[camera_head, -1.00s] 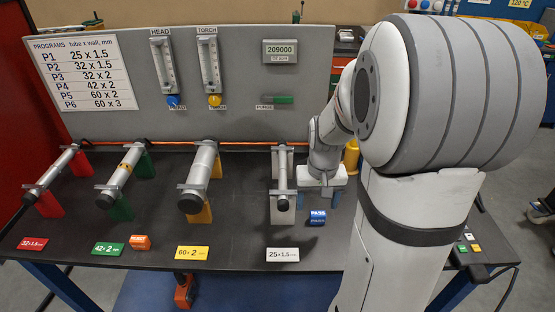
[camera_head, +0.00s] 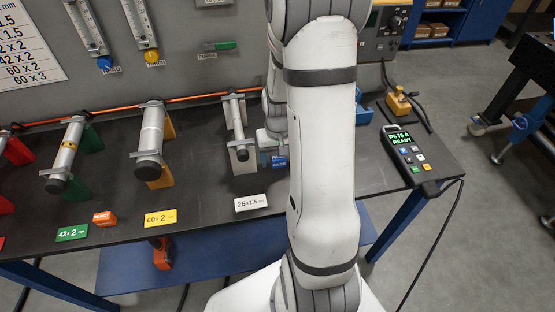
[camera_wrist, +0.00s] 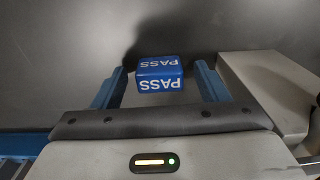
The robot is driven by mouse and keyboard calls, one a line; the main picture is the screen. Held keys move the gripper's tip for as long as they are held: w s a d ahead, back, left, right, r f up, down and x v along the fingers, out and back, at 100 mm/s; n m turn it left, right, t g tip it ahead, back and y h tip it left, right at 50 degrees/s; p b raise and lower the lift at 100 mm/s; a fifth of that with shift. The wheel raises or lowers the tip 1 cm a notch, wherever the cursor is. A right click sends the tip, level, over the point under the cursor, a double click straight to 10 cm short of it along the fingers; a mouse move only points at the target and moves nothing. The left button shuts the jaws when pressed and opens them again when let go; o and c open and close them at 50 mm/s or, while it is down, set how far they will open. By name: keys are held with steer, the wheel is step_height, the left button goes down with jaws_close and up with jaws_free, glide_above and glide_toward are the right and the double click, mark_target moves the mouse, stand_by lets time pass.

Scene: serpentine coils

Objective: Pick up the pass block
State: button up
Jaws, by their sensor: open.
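The pass block (camera_head: 279,162) is a small blue block with white lettering on the dark bench, just right of the 25 x 1.5 tube stand. In the wrist view the blue block (camera_wrist: 160,74) shows PASS upside down on two faces. My gripper (camera_wrist: 161,70) is open, with one blue finger on each side of the block and a visible gap on both sides. In the head view my gripper (camera_head: 273,153) is low over the bench at the block, partly hidden by my arm. I cannot tell the exact fingertip height.
The grey 25 x 1.5 stand (camera_head: 243,155) is close to the left of my gripper; a grey surface (camera_wrist: 262,90) is close by in the wrist view. An orange reject block (camera_head: 104,219) lies further left. A control pendant (camera_head: 405,155) lies at the bench's right end.

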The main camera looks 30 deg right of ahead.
steer(key=c, duration=1.1)
steer(key=shift+o, duration=0.2)
steer(key=shift+r, duration=0.1)
